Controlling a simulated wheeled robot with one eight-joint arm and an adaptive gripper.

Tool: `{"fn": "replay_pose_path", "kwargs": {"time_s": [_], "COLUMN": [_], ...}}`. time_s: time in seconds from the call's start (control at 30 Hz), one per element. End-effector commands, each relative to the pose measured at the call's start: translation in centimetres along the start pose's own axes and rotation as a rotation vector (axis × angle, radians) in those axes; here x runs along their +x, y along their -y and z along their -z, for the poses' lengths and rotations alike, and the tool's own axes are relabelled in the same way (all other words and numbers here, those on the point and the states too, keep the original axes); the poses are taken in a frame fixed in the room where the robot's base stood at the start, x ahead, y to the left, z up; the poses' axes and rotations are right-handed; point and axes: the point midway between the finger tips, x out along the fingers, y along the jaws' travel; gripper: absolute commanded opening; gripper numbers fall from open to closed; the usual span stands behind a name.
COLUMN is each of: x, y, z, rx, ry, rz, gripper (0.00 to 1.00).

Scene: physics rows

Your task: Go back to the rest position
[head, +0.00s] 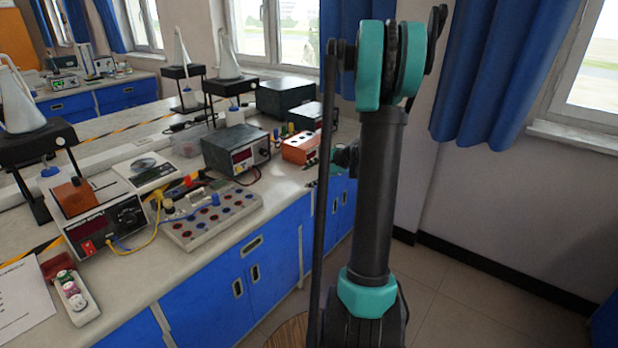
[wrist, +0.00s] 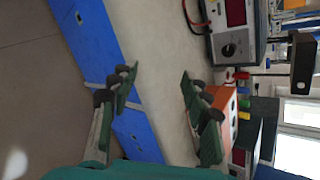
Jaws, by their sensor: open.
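My gripper (wrist: 158,84) is open in the wrist view, with its two dark green padded fingers spread apart. Nothing is between the fingers; the pale bench top shows behind the gap. In the head view my arm stands upright right of centre and hides most of the gripper, which is beside the bench's far right end. An orange box (head: 301,147) with coloured terminals sits on the bench near it. In the wrist view the orange box (wrist: 224,100) is partly behind the right finger.
The bench (head: 215,256) with blue cabinets runs along the left. It carries a dark power supply (head: 237,150), a terminal board (head: 211,215), a white meter box (head: 104,224) and a tray of small items (head: 75,299). Open floor (head: 455,285) lies to the right, below blue curtains (head: 497,75).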

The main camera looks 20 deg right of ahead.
Motion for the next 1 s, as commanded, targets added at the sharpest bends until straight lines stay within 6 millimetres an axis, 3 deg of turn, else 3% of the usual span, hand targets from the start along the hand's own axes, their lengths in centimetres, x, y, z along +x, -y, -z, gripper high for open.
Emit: {"fn": "replay_pose_path", "kwargs": {"time_s": [0.5, 0.63, 0.77, 1.0], "x": [0.0, -0.2, -0.6, -2.7], "y": [-0.6, -1.6, -4.3, -11.8], "z": [-0.9, -2.3, -5.4, -11.1], "rx": [-0.036, -0.09, -0.234, -0.603], "ry": [-0.011, -0.025, -0.061, -0.134], "rz": [-0.019, -0.047, -0.123, -0.31], "gripper": [0.48, 0.48, 0.48, 0.48]}}
